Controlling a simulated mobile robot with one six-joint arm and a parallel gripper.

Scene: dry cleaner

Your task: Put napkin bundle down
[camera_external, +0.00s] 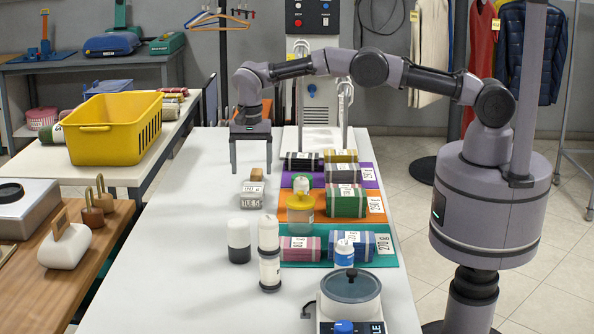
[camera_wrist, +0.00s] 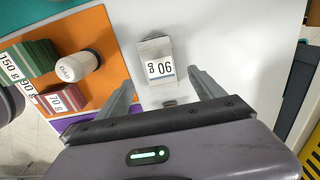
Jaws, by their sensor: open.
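Several rolled cloth bundles with white weight labels lie on the counter's coloured mats: green (camera_external: 345,201), pink (camera_external: 300,249) and blue (camera_external: 361,246). My gripper (camera_external: 251,172) is open above the counter, left of the mats, fingers pointing down. In the wrist view its fingers (camera_wrist: 165,92) are spread, with nothing held between them. Just beyond the fingertips lies a pale grey-white labelled piece (camera_wrist: 155,49), apart from both fingers. I cannot tell for sure whether it is a napkin bundle. In the external view pale labelled pieces (camera_external: 251,194) sit just below and in front of my gripper.
The mats are purple (camera_external: 371,175), orange (camera_external: 374,203) and teal (camera_external: 386,254). White bottles (camera_external: 238,240) stand left of the teal mat. A scale with a round pan (camera_external: 351,286) is at the front. A yellow basket (camera_external: 112,137) stands on the left table. The counter's left side is bare.

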